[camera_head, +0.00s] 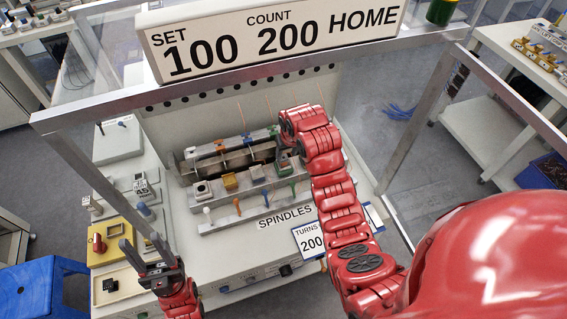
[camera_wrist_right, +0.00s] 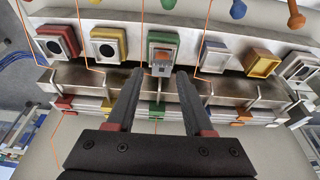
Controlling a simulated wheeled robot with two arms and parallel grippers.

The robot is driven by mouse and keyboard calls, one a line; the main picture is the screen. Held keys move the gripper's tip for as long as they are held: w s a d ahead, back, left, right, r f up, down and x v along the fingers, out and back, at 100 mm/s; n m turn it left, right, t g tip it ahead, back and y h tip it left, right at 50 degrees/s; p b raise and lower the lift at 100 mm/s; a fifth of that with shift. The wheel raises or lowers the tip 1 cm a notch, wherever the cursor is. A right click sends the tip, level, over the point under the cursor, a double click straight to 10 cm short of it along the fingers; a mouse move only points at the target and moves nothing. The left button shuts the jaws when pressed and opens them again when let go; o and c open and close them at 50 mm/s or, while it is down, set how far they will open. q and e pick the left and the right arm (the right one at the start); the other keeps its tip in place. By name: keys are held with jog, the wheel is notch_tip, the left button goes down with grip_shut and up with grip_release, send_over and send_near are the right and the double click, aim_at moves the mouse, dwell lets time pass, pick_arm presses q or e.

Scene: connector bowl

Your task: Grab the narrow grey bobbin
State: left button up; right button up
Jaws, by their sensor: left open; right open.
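A narrow-looking grey bobbin (camera_wrist_right: 213,58) sits on the rack in the right wrist view, between a green bobbin (camera_wrist_right: 152,42) and a gold one. It also shows in the head view (camera_head: 258,174). Another pale grey bobbin (camera_head: 202,191) sits at the left end of the row; it shows at the right edge of the right wrist view (camera_wrist_right: 301,69). My right gripper (camera_wrist_right: 160,76) is open and empty, its fingers pointing toward the green bobbin, left of the narrow grey one in that view. My left gripper (camera_head: 140,243) is open and empty at the lower left.
Gold (camera_wrist_right: 262,63), yellow (camera_wrist_right: 108,45) and red (camera_wrist_right: 55,43) bobbins share the row. Coloured pegs (camera_head: 266,199) stand along the front ledge. A metal frame with a counter sign (camera_head: 270,38) spans above the rack. A yellow tray (camera_head: 112,242) lies near my left gripper.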

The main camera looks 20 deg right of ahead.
aim_at(284, 158)
jog(key=shift+w+f+p, duration=0.1)
jog(key=shift+p, duration=0.3)
jog(key=p+x, duration=0.2)
jog(key=x, duration=0.1)
jog(key=shift+a, duration=0.15)
jog(key=shift+p+x, duration=0.35)
jog(key=shift+x, duration=0.5)
jog(key=shift+c, duration=0.4)
jog(key=shift+w, duration=0.1)
grip_shut()
